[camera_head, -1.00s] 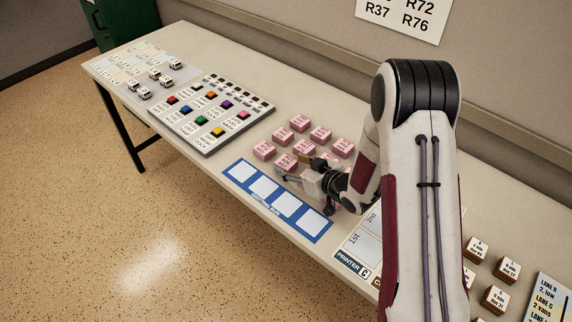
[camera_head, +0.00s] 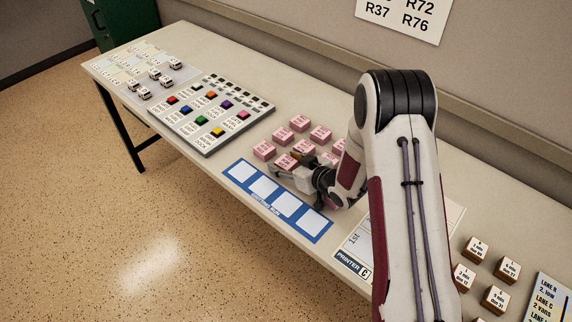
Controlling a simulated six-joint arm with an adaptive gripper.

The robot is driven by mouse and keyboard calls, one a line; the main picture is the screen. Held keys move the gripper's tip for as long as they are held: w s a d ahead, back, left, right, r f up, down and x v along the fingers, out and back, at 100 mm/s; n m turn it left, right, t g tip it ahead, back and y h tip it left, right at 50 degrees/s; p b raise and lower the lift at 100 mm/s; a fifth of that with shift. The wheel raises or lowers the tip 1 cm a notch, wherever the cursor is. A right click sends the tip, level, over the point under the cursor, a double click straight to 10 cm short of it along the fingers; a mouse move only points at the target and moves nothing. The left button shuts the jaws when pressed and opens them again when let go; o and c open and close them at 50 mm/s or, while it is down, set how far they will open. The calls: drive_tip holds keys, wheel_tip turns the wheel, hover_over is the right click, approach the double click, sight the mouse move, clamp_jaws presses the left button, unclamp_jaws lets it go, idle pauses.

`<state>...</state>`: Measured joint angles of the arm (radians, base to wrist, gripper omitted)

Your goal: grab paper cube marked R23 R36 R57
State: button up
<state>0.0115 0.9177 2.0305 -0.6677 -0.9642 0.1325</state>
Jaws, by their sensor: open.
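Several pink paper cubes stand in a cluster on the table, among them a back cube (camera_head: 299,123), a right cube (camera_head: 320,133), a left cube (camera_head: 264,150) and a front cube (camera_head: 286,162). Their printed marks are too small to read, so I cannot tell which one says R23 R36 R57. My gripper (camera_head: 284,173) is open, low at the front of the cluster, close to the front cube. I cannot tell whether it touches a cube. My gripper and arm hide part of the cluster's right side.
A blue strip with white squares (camera_head: 236,176) lies in front of the cubes. A grey board with coloured blocks (camera_head: 208,146) is to the left, with small white vehicles (camera_head: 145,94) beyond. Brown-sided cubes (camera_head: 496,299) and a printer sheet (camera_head: 347,262) lie to the right.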

sight(286, 161)
drive_tip(key=c, duration=1.1)
drive_tip(key=shift+o, duration=0.2)
drive_tip(key=shift+r, duration=0.2)
drive_tip(key=shift+r, duration=4.85)
